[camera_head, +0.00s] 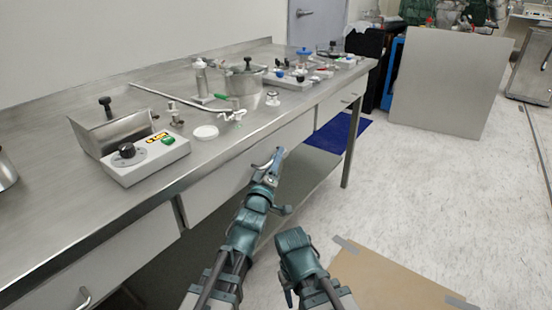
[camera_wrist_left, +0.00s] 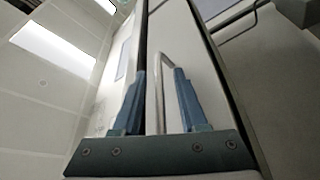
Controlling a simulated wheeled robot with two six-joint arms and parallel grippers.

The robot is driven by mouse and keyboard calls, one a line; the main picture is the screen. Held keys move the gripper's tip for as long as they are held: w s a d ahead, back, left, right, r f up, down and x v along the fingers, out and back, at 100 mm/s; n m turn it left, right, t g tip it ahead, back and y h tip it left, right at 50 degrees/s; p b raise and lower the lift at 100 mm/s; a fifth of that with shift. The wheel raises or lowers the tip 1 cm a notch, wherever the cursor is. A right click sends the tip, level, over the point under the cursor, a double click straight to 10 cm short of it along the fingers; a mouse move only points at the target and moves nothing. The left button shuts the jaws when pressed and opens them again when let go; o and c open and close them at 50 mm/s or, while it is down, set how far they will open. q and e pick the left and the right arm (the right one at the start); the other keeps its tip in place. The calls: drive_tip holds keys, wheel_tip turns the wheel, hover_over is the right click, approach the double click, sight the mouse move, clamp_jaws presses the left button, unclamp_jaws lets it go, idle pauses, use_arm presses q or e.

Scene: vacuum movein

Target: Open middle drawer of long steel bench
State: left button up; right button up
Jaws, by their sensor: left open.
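The long steel bench (camera_head: 150,85) runs from the lower left to the upper middle of the head view. Its middle drawer (camera_head: 210,194) has a pale front that looks flush below the bench top. My left gripper (camera_head: 272,164) is at this drawer's curved metal handle (camera_head: 262,163). In the left wrist view, the handle (camera_wrist_left: 158,80) stands between the two blue fingers of the left gripper (camera_wrist_left: 159,95), which are apart. I cannot tell whether either finger touches it. Part of my right arm shows at the bottom of the head view, but its fingers do not.
A nearer drawer handle (camera_head: 84,298) and a farther one (camera_head: 350,98) show on the bench front. A control box (camera_head: 145,160) and a pot (camera_head: 243,80) stand on top.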

use_arm(q)
clamp_jaws()
idle(1.4)
